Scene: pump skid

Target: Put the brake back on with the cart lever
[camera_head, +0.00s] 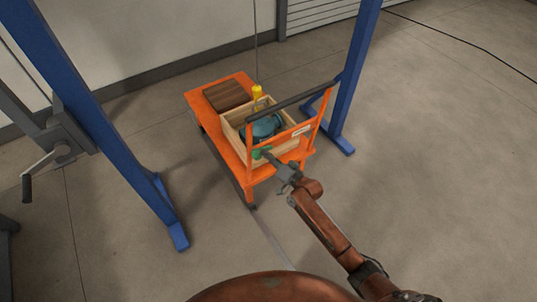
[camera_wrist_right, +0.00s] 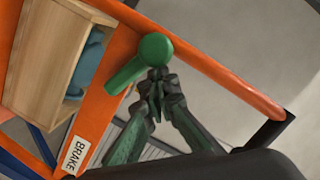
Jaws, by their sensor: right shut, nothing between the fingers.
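The orange cart (camera_head: 238,163) stands on the floor between two blue posts. Its green brake lever (camera_head: 257,154) is on the near frame. In the right wrist view the lever (camera_wrist_right: 152,50) has a rounded green knob and a short arm running down left toward the orange frame. A white BRAKE label (camera_wrist_right: 76,155) is on that frame. My right gripper (camera_head: 268,156) is at the lever; in the wrist view its fingertips (camera_wrist_right: 157,75) are shut and empty, close beside the knob. I cannot tell whether they touch it. My left gripper is not in view.
On the cart are a wooden crate (camera_head: 233,118) with a blue pump part (camera_head: 264,126), a yellow piece (camera_head: 257,92) and a brown wooden block (camera_head: 227,95). The cart's dark push bar (camera_head: 292,96) stands above the crate. Blue posts (camera_head: 352,80) flank it. Floor at right is clear.

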